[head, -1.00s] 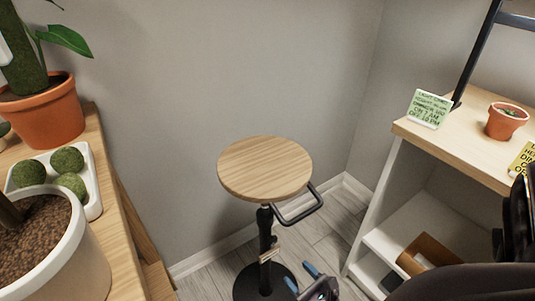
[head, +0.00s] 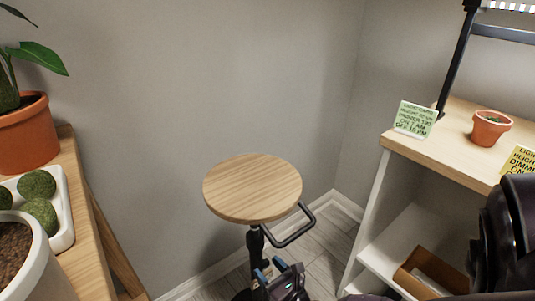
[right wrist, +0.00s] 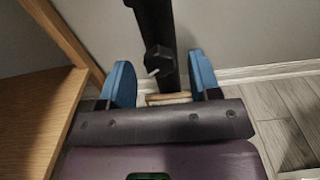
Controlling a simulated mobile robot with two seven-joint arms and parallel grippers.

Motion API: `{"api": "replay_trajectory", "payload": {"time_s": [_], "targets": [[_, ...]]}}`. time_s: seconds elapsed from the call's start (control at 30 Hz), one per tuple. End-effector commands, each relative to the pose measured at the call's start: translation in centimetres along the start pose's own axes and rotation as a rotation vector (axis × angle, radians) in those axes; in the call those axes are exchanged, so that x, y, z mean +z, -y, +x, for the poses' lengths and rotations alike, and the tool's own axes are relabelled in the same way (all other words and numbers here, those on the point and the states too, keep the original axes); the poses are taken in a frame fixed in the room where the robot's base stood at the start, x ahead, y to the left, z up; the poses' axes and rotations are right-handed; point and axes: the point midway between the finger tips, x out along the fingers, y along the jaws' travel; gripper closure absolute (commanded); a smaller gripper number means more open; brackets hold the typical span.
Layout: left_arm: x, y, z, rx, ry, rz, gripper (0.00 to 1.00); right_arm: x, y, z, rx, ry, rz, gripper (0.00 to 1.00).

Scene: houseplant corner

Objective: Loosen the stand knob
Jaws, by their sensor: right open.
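The plant stand has a round wooden top (head: 252,188), a black U-shaped handle (head: 292,226) and a black post (head: 255,240). The stand knob (right wrist: 158,60) is small and black, on the post in the right wrist view. In the head view the knob cannot be made out. My right gripper (head: 271,268) is open and empty, low in front of the post. In the right wrist view its blue fingers (right wrist: 162,72) stand left and right of the post, with the knob between them in the picture. Whether they reach around it I cannot tell. My left gripper is not in view.
A wooden bench at left holds a terracotta pot (head: 28,135), a white tray (head: 66,215) of moss balls and a white pot (head: 45,270). At right a shelf unit (head: 455,155) carries a small pot (head: 490,128) and note cards (head: 415,119). Walls close in behind the stand.

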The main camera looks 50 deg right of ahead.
Motion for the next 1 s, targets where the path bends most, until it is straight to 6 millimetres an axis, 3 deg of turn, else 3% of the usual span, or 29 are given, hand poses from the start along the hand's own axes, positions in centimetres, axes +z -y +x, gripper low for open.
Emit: {"api": "replay_trajectory", "payload": {"time_s": [0.37,0.7,1.0], "targets": [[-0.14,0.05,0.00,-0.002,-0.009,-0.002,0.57,0.02,0.04,0.50,0.000,0.000,-0.001,0.43],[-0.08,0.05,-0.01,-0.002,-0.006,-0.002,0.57,0.02,0.03,0.48,0.000,0.000,-0.001,0.92],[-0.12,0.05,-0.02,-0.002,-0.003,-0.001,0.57,0.06,0.06,0.49,-0.001,0.001,-0.040,0.92]]}}
